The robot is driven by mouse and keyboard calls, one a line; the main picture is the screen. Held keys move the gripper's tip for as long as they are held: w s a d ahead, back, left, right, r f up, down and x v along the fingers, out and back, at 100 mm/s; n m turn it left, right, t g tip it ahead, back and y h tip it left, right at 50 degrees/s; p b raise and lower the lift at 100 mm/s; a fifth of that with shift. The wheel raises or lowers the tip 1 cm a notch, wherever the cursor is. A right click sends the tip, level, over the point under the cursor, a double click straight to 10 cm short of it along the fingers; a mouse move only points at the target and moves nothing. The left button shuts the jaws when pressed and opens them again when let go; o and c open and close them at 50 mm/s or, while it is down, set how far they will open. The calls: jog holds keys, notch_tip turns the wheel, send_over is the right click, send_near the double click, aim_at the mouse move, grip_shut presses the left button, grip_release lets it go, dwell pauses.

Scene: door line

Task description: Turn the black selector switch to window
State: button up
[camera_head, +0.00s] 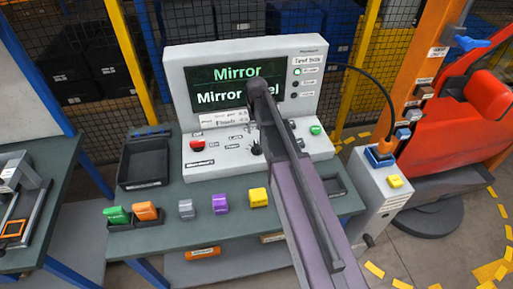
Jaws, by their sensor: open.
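The black selector switch (255,149) is a small dark knob on the sloped front panel of the grey test box (180,100). It shows just left of my arm, with small labels around it that are too small to read surely. I cannot tell which label its pointer faces. The screen (208,73) reads "Mirror" in green above a second line starting "Mirror", partly covered by my arm. My arm reaches up from the bottom right, and its dark end stands in front of the screen. My gripper's fingers are not visible.
A red button (197,144) and a green button (316,130) sit on the same panel. A black tray (146,162) stands left. Green, orange, grey, purple and yellow (258,197) pieces line the bench front. A grey cabinet (378,195) stands right, with a red seat (470,115) beyond.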

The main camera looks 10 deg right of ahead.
aim_at(257, 143)
jog(key=shift+f+b, duration=4)
jog(key=shift+f, duration=0.3)
grip_shut()
